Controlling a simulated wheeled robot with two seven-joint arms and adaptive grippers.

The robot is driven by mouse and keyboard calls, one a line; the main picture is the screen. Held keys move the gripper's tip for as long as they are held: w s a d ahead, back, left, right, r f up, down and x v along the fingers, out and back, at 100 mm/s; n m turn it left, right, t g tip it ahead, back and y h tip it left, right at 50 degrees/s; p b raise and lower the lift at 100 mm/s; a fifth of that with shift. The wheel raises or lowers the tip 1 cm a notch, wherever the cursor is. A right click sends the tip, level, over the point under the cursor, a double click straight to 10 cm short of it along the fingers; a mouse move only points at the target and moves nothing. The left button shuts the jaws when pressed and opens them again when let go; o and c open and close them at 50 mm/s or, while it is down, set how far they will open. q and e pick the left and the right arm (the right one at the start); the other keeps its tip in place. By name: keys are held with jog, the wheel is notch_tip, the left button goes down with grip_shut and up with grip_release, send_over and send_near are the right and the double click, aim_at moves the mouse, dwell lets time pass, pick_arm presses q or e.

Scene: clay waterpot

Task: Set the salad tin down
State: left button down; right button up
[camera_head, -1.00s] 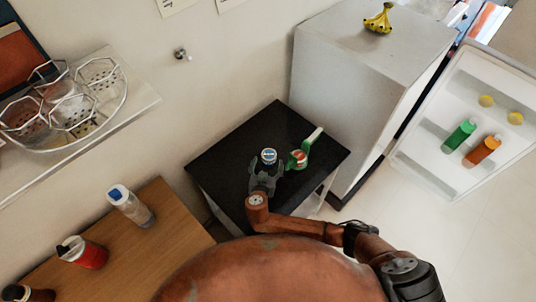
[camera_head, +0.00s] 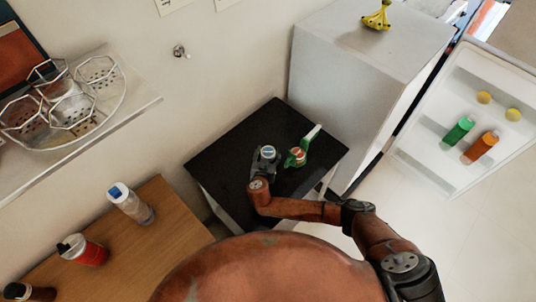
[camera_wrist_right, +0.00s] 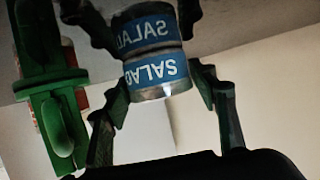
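The salad tin (camera_head: 268,152) is small and dark with a pale lid, upright at the black table top (camera_head: 229,152). In the right wrist view its blue SALAD label (camera_wrist_right: 155,72) meets its mirror image in the glossy surface, with little or no gap between them. My right gripper (camera_head: 264,163) is around the tin. In the right wrist view its fingers (camera_wrist_right: 160,90) lie close against both sides and look shut on it. My left gripper is not in view.
A red-topped can (camera_head: 297,155) and a green, white-ended object (camera_head: 309,138) sit just right of the tin. A white cabinet (camera_head: 350,75) stands behind, with an open fridge door (camera_head: 470,120) at right. The table's left part is clear.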

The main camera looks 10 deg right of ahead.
jog(key=c, duration=1)
jog(key=shift+r, duration=0.1)
